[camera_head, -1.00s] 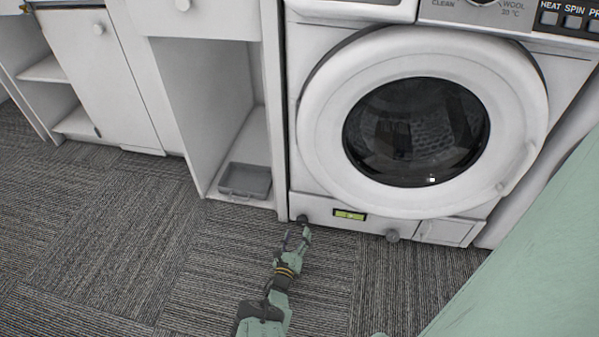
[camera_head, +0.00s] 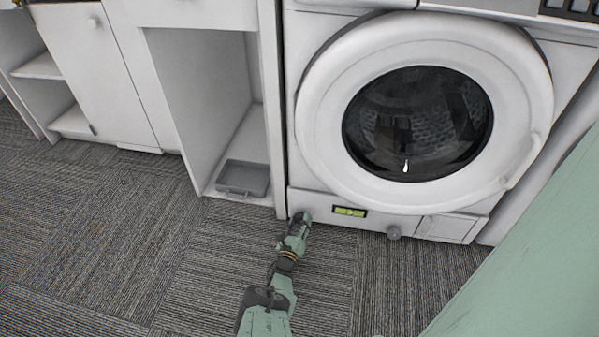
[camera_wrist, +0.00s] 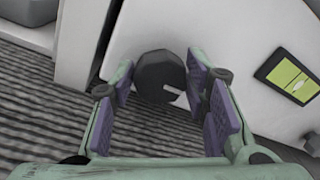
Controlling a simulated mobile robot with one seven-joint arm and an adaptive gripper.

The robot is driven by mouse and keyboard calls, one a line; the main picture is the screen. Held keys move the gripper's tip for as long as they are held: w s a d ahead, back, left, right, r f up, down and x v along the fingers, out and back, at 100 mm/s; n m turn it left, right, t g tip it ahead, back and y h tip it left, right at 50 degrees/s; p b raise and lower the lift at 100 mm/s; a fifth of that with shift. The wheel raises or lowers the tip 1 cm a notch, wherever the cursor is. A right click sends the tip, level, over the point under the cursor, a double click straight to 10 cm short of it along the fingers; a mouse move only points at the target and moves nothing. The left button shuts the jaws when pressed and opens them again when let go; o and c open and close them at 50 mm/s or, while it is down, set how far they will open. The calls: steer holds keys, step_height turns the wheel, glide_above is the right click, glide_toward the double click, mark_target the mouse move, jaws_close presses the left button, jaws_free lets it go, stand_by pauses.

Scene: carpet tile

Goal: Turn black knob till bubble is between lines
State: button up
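The black knob (camera_wrist: 158,74), a dark round cap with a notch, sits low on the white washing machine's left front corner. My gripper (camera_wrist: 165,90) straddles it in the wrist view, with purple-padded fingers on both sides. The right pads lie close against the knob and a narrow gap shows at its left, so the fingers look open; contact is unclear. In the head view my gripper (camera_head: 300,218) hides most of the knob. The yellow-green level (camera_head: 350,211) is right of it and also shows in the wrist view (camera_wrist: 289,78); its bubble's exact place is too small to tell.
A second dark knob (camera_head: 393,232) stands right of the level, beside a small flap (camera_head: 447,227). The round door (camera_head: 320,120) is shut above. A grey tray (camera_head: 243,178) lies in the open cabinet at left. The carpet in front is clear.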

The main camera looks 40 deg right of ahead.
steer(key=c, duration=0.7)
steer(key=shift+o, duration=0.2)
steer(key=shift+m, duration=0.4)
steer(key=m+p, duration=0.1)
steer(key=m, duration=0.2)
steer(key=shift+s, duration=0.15)
steer(key=shift+d+m+y, duration=0.1)
steer(key=shift+m+y, duration=0.3)
steer(key=shift+m, duration=2)
steer(key=shift+p, duration=0.3)
steer(key=o, duration=1.2)
steer(key=shift+c, duration=0.2)
